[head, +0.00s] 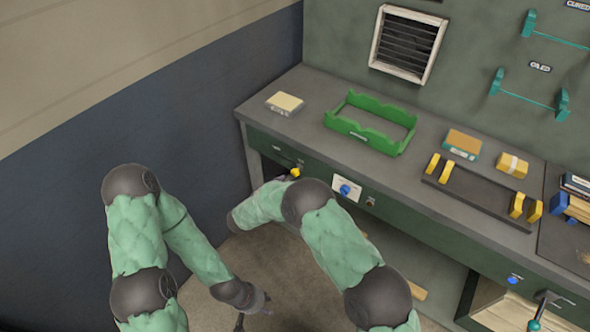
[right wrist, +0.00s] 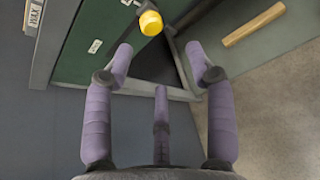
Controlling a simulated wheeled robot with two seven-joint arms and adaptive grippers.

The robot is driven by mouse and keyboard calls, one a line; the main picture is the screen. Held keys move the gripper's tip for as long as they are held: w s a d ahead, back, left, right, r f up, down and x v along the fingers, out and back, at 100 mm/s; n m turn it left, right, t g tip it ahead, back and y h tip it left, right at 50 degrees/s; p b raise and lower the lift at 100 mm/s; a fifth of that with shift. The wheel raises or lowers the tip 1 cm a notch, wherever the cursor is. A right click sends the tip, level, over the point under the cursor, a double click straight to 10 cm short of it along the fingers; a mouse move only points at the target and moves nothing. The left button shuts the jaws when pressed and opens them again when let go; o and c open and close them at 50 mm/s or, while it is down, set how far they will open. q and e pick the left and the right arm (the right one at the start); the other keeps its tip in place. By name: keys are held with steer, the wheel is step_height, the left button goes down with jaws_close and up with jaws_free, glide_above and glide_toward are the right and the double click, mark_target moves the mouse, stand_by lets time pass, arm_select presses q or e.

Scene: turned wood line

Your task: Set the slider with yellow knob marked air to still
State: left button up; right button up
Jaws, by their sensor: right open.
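The yellow knob (head: 295,172) of the slider sits on the green front panel of the bench, at its left end. It also shows large in the right wrist view (right wrist: 150,22), at the top. A small white label (right wrist: 95,46) is on the panel beside it, too small to read. My right gripper (right wrist: 165,62) is open and empty, its fingers spread below the knob in that view and apart from it. In the head view my own right arm hides that gripper. My left gripper (head: 254,306) hangs low over the floor, away from the bench; its fingers are unclear.
A blue knob (head: 344,189) on a white plate is right of the yellow knob. On the bench top (head: 300,97) are a green tray (head: 331,121), a small block (head: 285,103) and a dark rack (head: 470,192). A wooden piece (right wrist: 253,24) lies below the bench.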

mark_target(294, 173)
steer(key=b+x, duration=0.1)
steer(key=x, duration=0.2)
steer(key=b+x, duration=0.1)
steer(key=x, duration=0.3)
steer(key=r+b+x, duration=0.1)
steer(key=x, duration=0.2)
steer(key=shift+w+a+f, duration=0.1)
steer(key=shift+w, duration=0.55)
jaws_close()
